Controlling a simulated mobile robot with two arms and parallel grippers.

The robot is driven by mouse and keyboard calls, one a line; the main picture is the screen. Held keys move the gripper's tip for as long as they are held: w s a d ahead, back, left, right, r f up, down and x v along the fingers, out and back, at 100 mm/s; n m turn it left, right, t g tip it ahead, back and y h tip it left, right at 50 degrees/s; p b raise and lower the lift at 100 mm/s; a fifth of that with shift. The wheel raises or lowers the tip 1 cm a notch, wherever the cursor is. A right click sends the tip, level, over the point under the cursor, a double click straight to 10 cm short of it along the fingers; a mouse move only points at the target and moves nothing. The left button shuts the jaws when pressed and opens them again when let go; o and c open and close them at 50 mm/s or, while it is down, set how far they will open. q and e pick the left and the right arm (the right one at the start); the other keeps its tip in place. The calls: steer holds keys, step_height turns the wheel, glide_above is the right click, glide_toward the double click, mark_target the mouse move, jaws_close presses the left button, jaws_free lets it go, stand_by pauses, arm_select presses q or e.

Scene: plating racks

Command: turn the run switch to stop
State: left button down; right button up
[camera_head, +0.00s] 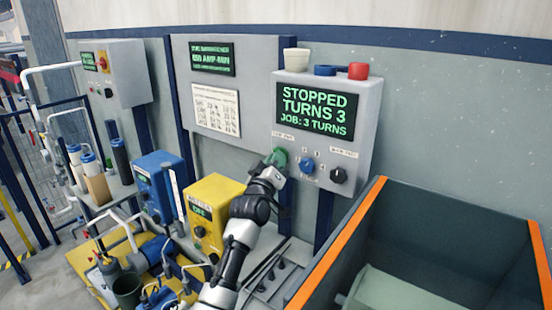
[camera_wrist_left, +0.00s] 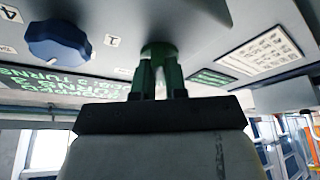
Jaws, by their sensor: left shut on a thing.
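The green run switch (camera_head: 279,156) is the left knob in the row on the grey control box (camera_head: 367,130). My left gripper (camera_head: 273,168) is at it, coming from below, and is shut on it. In the left wrist view the green switch (camera_wrist_left: 158,49) sticks out of the panel, with the fingers of my left gripper (camera_wrist_left: 157,80) on it. The fingers partly cover the knob, so its pointer direction cannot be read. The display (camera_head: 317,110) reads "STOPPED, TURNS 3, JOB: 3 TURNS". My right gripper is not in view.
A blue knob (camera_head: 307,165) and a black knob (camera_head: 339,175) sit right of the switch. A dark bin with an orange rim (camera_head: 335,246) is at the right. Yellow (camera_head: 218,188) and blue units stand left of my arm.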

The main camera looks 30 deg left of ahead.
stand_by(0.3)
arm_select(q)
steer(key=c, duration=1.2)
jaws_free()
steer(key=shift+o, duration=0.2)
steer(key=a+b+v, duration=0.1)
steer(key=b+v, duration=0.2)
steer(key=v, duration=0.7)
steer(key=shift+s+d, duration=0.4)
steer(key=shift+d, duration=0.05)
steer(key=shift+f, duration=0.15)
